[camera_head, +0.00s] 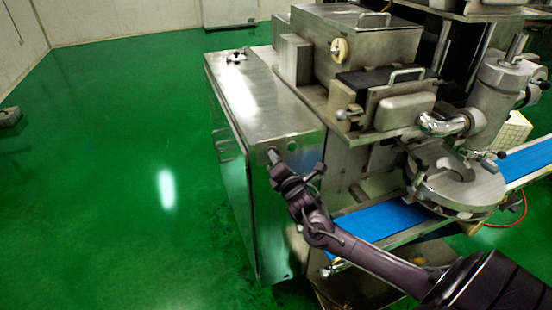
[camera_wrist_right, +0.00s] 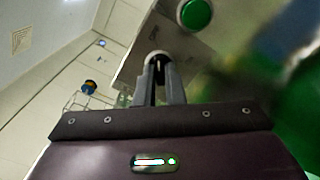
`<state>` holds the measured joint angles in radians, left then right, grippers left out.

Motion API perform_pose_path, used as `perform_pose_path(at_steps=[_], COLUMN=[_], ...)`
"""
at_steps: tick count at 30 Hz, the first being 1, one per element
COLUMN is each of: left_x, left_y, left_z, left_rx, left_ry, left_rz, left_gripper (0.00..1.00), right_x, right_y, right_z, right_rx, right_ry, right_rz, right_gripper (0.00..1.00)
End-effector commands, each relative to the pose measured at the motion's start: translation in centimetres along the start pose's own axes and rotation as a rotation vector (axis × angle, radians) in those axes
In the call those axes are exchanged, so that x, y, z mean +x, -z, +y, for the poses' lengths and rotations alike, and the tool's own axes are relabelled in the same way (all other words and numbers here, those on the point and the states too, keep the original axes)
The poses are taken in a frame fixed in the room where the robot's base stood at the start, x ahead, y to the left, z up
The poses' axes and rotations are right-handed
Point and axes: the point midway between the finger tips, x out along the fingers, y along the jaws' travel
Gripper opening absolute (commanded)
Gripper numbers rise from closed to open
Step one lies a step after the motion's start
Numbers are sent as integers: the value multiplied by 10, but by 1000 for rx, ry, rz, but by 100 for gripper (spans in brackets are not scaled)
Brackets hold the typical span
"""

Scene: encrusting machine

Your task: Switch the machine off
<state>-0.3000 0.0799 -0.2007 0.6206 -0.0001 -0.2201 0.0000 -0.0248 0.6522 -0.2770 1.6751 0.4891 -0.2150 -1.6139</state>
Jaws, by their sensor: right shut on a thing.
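The steel encrusting machine (camera_head: 385,75) stands at the right of the head view, with a lower cabinet (camera_head: 260,110) at its left. My right gripper (camera_head: 277,160) is at the cabinet's near end face, by its top edge. My left gripper is not in view.
A blue conveyor belt (camera_head: 385,219) runs beside my right arm. A round steel head (camera_head: 462,190) sits over the belt. A door handle (camera_head: 222,146) sticks out on the cabinet's left side. The green floor (camera_head: 110,160) at left is largely clear.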

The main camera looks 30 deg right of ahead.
Motion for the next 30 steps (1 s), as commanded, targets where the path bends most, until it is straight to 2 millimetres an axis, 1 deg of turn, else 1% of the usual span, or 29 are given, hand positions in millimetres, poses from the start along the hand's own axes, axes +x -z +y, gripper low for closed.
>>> perform_pose_path(at_steps=[9,21,22,27,30], left_x=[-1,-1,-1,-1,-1], left_y=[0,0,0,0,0], left_z=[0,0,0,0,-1], left_rx=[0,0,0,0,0], left_ry=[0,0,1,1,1], left_rz=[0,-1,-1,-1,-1], left_gripper=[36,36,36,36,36], right_x=[0,0,0,0,0], right_y=[2,2,2,1,1], right_z=[-1,-2,-2,-1,-1], right_rx=[-74,-80,-80,-79,-78], right_ry=[3,3,3,2,1], right_rz=[4,4,4,3,2], right_gripper=[0,0,10,31,31])
